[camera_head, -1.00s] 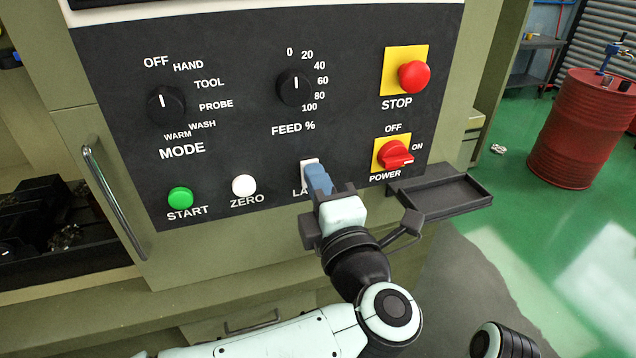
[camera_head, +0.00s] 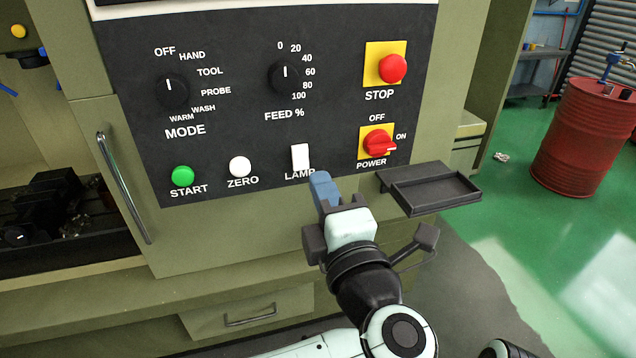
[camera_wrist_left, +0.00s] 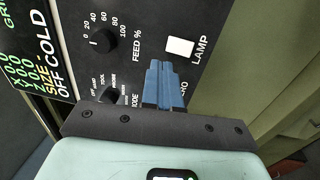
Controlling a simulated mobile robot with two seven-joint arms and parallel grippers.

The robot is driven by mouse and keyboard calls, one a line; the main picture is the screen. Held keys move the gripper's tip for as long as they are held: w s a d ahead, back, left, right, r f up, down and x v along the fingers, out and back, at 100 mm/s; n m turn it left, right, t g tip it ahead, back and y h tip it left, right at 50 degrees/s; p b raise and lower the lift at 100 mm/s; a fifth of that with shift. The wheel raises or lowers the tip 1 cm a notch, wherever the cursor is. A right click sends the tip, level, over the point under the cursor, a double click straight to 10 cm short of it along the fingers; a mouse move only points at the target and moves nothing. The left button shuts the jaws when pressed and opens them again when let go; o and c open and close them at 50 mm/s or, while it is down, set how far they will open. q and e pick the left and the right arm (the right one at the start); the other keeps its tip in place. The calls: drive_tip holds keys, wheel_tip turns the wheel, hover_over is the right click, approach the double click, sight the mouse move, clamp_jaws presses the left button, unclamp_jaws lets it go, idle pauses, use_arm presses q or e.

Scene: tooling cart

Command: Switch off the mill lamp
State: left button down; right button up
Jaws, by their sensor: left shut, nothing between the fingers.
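The lamp switch is a white rocker (camera_head: 300,157) above the LAMP label on the black control panel (camera_head: 240,130). In the left wrist view the white rocker (camera_wrist_left: 180,47) shows whole, beyond the fingertips. I cannot tell from its face which way it is tipped. My left gripper (camera_head: 321,182) is shut and empty, its blue fingers just below and right of the LAMP label, apart from the switch. The blue fingers (camera_wrist_left: 159,72) also show together in the left wrist view. My right gripper is not in view.
A green START button (camera_head: 182,176) and a white ZERO button (camera_head: 240,167) sit left of the switch. The red POWER knob (camera_head: 378,143) and the STOP button (camera_head: 392,69) are to the right. A dark tray (camera_head: 432,190) juts out beside my gripper.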

use_arm(q)
drive_tip(key=v, duration=0.2)
drive_tip(key=r+v, duration=0.1)
drive_tip(key=v, duration=0.2)
drive_tip(key=shift+a+b, duration=0.1)
drive_tip(key=shift+b, duration=0.2)
drive_tip(key=shift+s, duration=0.1)
